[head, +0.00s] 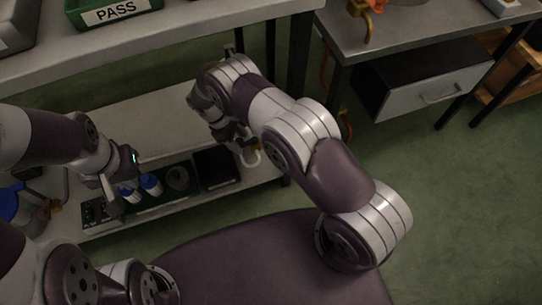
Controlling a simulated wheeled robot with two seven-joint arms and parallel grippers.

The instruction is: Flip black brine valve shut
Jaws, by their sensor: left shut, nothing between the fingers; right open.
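I cannot pick out a black brine valve for certain. A small brass-coloured fitting (48,207) sits at the far left of the low shelf, near a blue round part (10,204). My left gripper (109,190) points down over the shelf's front left, beside small blue-capped bottles (150,184); its fingers are shut and empty. My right gripper (240,143) is over the shelf's right part, near a white ring-shaped handle (250,156). It is open, though my wrist partly hides its fingers.
The low shelf (165,118) has a clear middle. A dark green tray (178,196) and a black bin (216,168) line its front. A tabletop with a green PASS bin (112,10) overhangs the back. Another table with a drawer (432,88) stands at right, above open green floor (460,200).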

